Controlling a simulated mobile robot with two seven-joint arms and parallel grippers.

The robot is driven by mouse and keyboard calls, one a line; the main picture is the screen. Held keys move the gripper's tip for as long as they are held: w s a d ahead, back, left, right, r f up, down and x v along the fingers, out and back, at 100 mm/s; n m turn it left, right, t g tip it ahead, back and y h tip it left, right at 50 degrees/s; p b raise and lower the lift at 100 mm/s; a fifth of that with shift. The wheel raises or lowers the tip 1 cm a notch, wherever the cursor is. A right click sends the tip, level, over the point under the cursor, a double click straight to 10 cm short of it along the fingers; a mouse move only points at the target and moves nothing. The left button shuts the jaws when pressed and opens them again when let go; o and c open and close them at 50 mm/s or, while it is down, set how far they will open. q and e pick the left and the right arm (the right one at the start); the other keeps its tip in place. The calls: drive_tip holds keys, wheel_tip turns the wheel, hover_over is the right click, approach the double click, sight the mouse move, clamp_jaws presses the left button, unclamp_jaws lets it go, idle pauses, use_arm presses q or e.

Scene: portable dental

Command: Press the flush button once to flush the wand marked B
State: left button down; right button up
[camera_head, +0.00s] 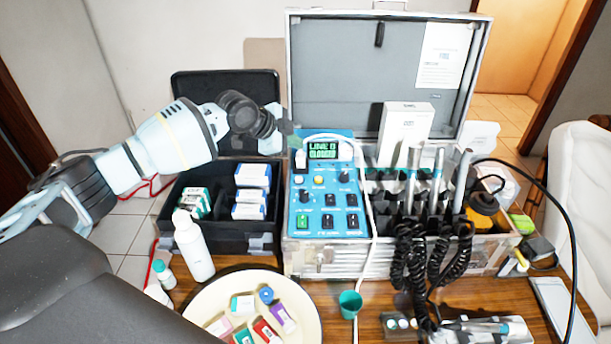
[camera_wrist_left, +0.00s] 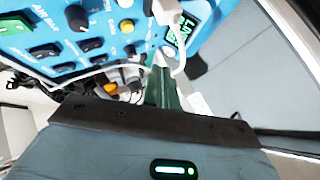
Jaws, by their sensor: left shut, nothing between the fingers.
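The blue control panel (camera_head: 330,235) sits in the open metal case. Its lit screen (camera_head: 322,151) shows green text that reads like "LINE" and "CLOSED"; the line letter is not clear. Small round buttons, including a yellow one (camera_head: 318,180), lie below the screen. The yellow button also shows in the left wrist view (camera_wrist_left: 126,26). I cannot read which is the flush button. Several wands (camera_head: 461,182) stand in holders at the right; no B mark is legible. My left gripper (camera_head: 292,143) is shut and empty, by the panel's upper left edge. My right gripper is not in view.
A black case with boxes (camera_head: 228,229) stands left of the panel. A white bottle (camera_head: 194,247), a round tray (camera_head: 205,304) and a green cup (camera_head: 350,303) are in front. A white tube (camera_head: 368,205) runs over the panel. Coiled black cords (camera_head: 408,265) hang at the right.

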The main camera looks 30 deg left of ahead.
use_arm(q)
drive_tip(key=b, duration=0.3)
hover_over(299, 179)
drive_tip(key=s, duration=0.1)
drive_tip(key=f, duration=0.7)
drive_tip(key=shift+a+f, duration=0.35)
drive_tip(key=shift+f, duration=0.6)
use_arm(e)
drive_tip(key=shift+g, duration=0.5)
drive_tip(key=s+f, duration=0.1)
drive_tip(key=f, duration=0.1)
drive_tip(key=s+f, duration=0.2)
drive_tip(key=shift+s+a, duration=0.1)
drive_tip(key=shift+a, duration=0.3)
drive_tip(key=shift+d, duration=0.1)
use_arm(q)
drive_tip(key=shift+f, duration=0.4)
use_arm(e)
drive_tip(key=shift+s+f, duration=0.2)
